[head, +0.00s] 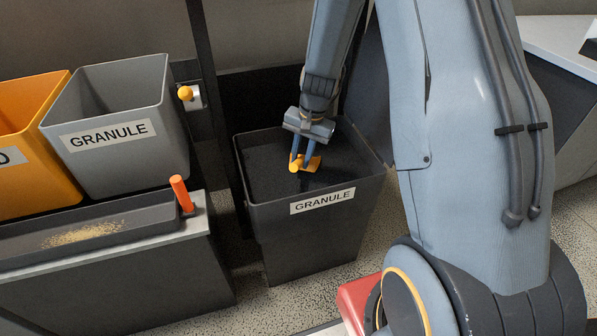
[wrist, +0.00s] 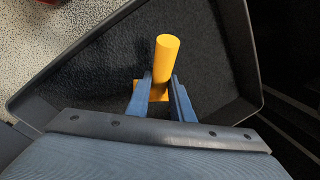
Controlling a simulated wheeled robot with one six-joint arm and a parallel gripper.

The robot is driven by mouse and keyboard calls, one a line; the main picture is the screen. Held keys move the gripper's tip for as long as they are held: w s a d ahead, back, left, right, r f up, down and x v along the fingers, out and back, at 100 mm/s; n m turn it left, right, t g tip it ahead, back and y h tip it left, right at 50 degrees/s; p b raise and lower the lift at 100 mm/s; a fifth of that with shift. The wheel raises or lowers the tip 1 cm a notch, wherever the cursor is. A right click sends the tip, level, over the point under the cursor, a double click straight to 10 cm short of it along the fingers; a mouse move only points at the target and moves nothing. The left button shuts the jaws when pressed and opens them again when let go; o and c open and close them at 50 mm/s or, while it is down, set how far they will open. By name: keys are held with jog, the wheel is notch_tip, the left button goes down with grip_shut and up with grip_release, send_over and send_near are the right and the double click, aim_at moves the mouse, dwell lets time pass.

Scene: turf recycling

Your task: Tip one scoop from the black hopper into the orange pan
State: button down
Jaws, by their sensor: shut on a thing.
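The black hopper (head: 262,215), labelled GRANULE, stands on the floor in the middle of the head view and holds dark granules (head: 265,160). My gripper (head: 301,160) reaches down inside it, shut on a yellow-orange scoop (head: 313,162). In the wrist view the scoop's round handle (wrist: 166,52) stands between the two blue fingers of my gripper (wrist: 161,82). The scoop's bowl is mostly hidden, so I cannot tell its load or whether it touches the granules. The hopper's rim (wrist: 90,42) also shows in the wrist view. I see no orange pan in either view.
A grey bin (head: 120,160) labelled GRANULE and an orange bin (head: 30,185) stand at left. Before them, a dark tray (head: 130,232) with tan grains lies on a bench, near an upright orange peg (head: 181,193). A dark post (head: 208,100) rises left of the hopper.

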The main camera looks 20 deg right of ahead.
jog(key=shift+w+d+f+m+b, duration=0.1)
jog(key=shift+w+f+m+b, duration=0.2)
jog(key=shift+f+b, duration=0.35)
jog(key=shift+w+f+m+b, duration=0.1)
jog(key=shift+w+f+b, duration=0.35)
jog(key=shift+f, duration=0.2)
jog(key=shift+s+a+f+t+h+b, duration=0.35)
jog(key=shift+s+f+t+h, duration=0.05)
jog(key=shift+s+f+t, duration=0.1)
jog(key=shift+s+a+f+t+h+p, duration=0.5)
jog(key=shift+s+f+t+p, duration=0.15)
jog(key=shift+f, duration=0.2)
jog(key=shift+s+a+f+t+h+p, duration=0.45)
jog(key=shift+s+f+t+h+p, duration=0.15)
jog(key=shift+f+t, duration=0.2)
jog(key=shift+s+r+p, duration=0.1)
jog(key=shift+r+p, duration=0.05)
jog(key=shift+p, duration=1.15)
jog(key=shift+p, duration=0.75)
